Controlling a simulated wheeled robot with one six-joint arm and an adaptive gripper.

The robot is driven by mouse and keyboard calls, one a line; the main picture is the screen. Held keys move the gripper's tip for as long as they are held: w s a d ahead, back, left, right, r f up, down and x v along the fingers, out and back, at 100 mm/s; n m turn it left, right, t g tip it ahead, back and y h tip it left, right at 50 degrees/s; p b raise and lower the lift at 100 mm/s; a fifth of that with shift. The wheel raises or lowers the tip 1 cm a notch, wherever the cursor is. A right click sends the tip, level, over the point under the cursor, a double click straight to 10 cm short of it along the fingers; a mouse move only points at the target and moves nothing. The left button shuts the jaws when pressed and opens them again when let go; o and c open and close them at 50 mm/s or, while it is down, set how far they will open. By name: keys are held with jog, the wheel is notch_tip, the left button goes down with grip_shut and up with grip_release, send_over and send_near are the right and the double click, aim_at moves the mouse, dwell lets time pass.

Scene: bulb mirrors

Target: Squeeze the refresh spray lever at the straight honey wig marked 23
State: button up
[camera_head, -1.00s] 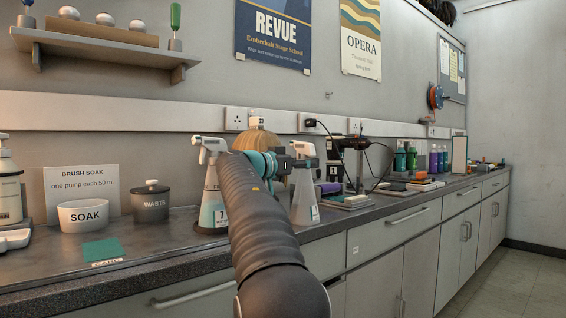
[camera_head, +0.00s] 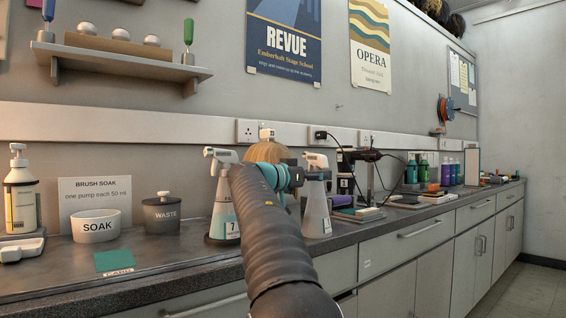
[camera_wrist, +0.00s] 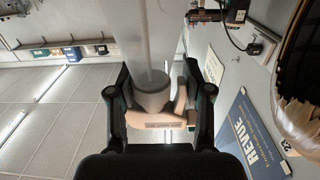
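A spray bottle (camera_head: 317,212) with a clear body and pale beige head stands on the counter beside a blond straight wig (camera_head: 266,152). The wig is partly hidden behind my arm. In the wrist view the wig shows at the right edge (camera_wrist: 302,90), with a tag (camera_wrist: 288,147) partly in view. My gripper (camera_head: 298,177) is at the bottle's head. In the wrist view the beige spray head (camera_wrist: 158,108) lies between my parted fingers (camera_wrist: 158,75), its lever (camera_wrist: 190,92) close to the right finger. Whether the fingers touch it is unclear.
Another spray bottle (camera_head: 222,215), tagged 7, stands just left of my arm. A SOAK bowl (camera_head: 97,228), WASTE pot (camera_head: 162,214) and pump bottle (camera_head: 20,195) are further left. Trays and dark tools (camera_head: 358,213) crowd the counter to the right.

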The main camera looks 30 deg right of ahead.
jog(key=shift+w, duration=0.45)
dwell(0.6)
dwell(0.4)
jog(key=c, duration=0.3)
jog(key=shift+s+b, duration=0.45)
jog(key=shift+s, duration=0.2)
dwell(0.5)
jog(key=o, duration=0.3)
jog(key=shift+w, duration=0.5)
dwell(0.7)
